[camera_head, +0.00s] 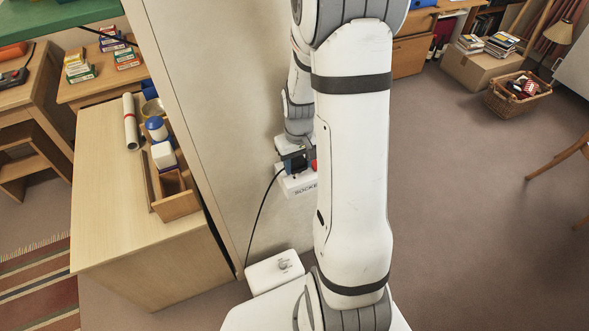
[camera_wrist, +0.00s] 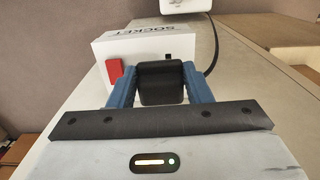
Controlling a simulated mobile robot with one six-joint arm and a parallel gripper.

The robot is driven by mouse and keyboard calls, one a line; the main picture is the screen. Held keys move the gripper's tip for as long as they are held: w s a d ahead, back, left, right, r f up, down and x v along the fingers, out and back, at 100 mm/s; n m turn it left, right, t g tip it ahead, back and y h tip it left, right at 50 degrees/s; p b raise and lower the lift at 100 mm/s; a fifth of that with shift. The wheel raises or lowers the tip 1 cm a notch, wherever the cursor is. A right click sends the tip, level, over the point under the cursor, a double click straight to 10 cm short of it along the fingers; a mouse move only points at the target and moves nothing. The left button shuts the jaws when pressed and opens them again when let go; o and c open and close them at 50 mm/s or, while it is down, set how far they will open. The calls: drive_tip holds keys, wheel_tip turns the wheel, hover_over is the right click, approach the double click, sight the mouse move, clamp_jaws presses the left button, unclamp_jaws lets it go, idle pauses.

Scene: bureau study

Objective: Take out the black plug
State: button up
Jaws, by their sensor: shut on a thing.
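The black plug (camera_wrist: 161,84) sits between the two blue fingers of my gripper (camera_wrist: 160,76), which are shut on its sides. Right behind it in the wrist view is the white socket box (camera_wrist: 128,48), marked SOCKET, with a red switch (camera_wrist: 114,70) at left and a small dark opening at right. The plug overlaps the box's face; I cannot tell how far it sits in it. In the head view my gripper (camera_head: 295,158) is at the socket box (camera_head: 299,184), and my arm hides part of the box.
A black cord (camera_head: 261,215) hangs from the socket area to a white box (camera_head: 275,271) with a knob. A wooden desk (camera_head: 110,200) with a tray of items is at left. Open floor lies at right.

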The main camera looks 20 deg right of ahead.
sight(298, 161)
wheel_tip(298, 161, up, 7)
drive_tip(key=shift+r, duration=0.2)
drive_tip(key=shift+r+p, duration=1.15)
drive_tip(key=shift+r, duration=0.2)
drive_tip(key=shift+r, duration=0.1)
wheel_tip(298, 161, up, 4)
drive_tip(key=p, duration=0.2)
drive_tip(key=shift+f+p, duration=0.25)
drive_tip(key=shift+p, duration=0.05)
